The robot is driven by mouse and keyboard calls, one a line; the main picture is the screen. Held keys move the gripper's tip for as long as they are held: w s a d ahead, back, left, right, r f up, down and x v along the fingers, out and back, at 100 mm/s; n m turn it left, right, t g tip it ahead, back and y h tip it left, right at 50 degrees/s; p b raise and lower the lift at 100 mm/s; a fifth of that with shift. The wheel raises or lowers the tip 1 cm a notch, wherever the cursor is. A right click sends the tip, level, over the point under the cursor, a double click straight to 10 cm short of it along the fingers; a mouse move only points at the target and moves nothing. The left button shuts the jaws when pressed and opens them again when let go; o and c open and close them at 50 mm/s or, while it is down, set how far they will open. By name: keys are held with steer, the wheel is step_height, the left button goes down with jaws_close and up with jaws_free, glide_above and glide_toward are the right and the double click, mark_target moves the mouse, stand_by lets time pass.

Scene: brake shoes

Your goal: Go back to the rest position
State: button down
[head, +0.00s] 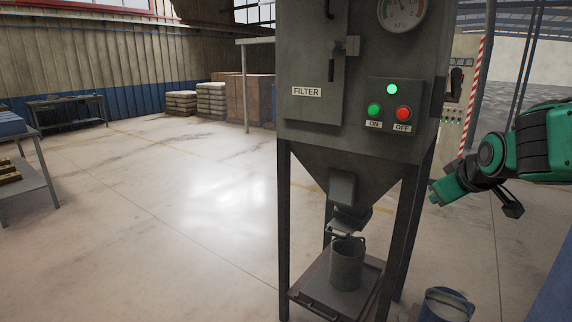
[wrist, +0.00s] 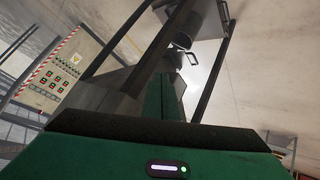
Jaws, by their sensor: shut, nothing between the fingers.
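My green and black arm (head: 545,145) reaches in from the right edge of the head view. My gripper (head: 436,197) is at its end, beside the right legs of the grey filter machine, pointing left and down. In the wrist view my gripper (wrist: 167,82) shows its green fingers together, with nothing seen between them. The filter machine (head: 312,65) stands at the centre with a gauge (head: 402,12), a green ON button (head: 374,109), a red OFF button (head: 404,113) and a lit green lamp (head: 392,89).
A grey canister (head: 346,264) stands on a tray (head: 318,290) under the hopper. A bucket (head: 445,305) is on the floor at the lower right. A control panel (wrist: 60,76) shows in the wrist view. Open floor (head: 180,220) lies left of the machine.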

steer(key=s+d+f+m+g, duration=0.1)
steer(key=s+f+m+g, duration=0.2)
steer(key=s, duration=0.7)
steer(key=s+d+f+m+g+y, duration=0.1)
steer(key=s+f+m+g, duration=0.2)
steer(key=s, duration=0.8)
steer(key=s+d+f+m+g, duration=0.1)
steer(key=s+f+m+g, duration=0.2)
steer(key=s+f, duration=0.3)
steer(key=s+m, duration=0.1)
steer(key=s, duration=0.4)
steer(key=shift+f+g+y, duration=0.3)
steer(key=shift+f+y, duration=0.1)
steer(key=shift+w+f, duration=0.25)
steer(key=shift+w, duration=0.45)
